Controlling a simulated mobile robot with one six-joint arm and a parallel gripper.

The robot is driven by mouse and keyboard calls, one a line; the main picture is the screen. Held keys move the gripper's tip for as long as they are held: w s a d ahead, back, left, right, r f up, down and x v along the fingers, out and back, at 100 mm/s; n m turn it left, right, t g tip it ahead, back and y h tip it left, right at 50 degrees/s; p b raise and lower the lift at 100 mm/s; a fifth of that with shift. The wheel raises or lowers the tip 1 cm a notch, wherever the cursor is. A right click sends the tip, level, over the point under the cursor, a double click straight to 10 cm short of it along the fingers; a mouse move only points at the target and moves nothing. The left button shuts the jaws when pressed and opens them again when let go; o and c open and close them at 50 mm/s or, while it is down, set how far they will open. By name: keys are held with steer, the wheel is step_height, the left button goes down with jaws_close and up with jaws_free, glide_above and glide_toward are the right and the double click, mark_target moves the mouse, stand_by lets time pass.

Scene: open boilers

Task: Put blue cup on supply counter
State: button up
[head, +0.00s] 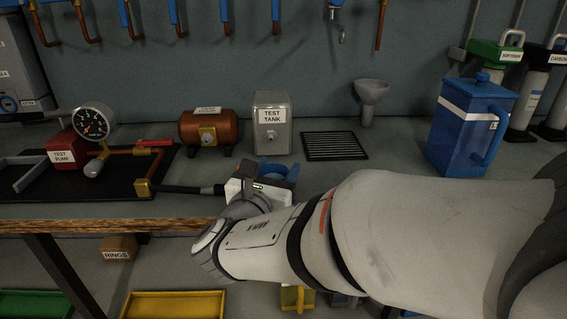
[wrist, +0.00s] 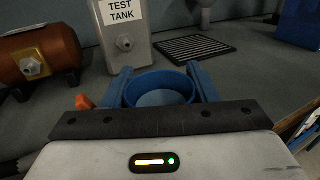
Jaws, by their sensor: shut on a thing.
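The blue cup (wrist: 161,90) is between the two blue fingers of my gripper (wrist: 161,84) in the wrist view, and the gripper is shut on it. I look down into its open round top. In the head view the cup is mostly hidden behind my wrist, and my gripper (head: 275,168) shows as blue parts past the white wrist. The gripper is over the front part of the grey counter (head: 400,150), in front of the silver test tank (head: 272,130). I cannot tell whether the cup touches the counter.
A copper tank (head: 208,130) stands left of the test tank. A black drain grate (head: 335,146), a grey funnel (head: 369,100) and a blue lidded pitcher (head: 470,125) are to the right. A test pump (head: 65,150) with a gauge (head: 94,124) stands far left. Counter around the grate is clear.

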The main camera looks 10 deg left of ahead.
steer(key=shift+f, duration=0.1)
steer(key=o, duration=0.8)
steer(key=shift+c, duration=0.2)
steer(key=shift+r, duration=0.3)
steer(key=s+a+p, duration=0.2)
steer(key=s, duration=1)
steer(key=shift+f, duration=0.15)
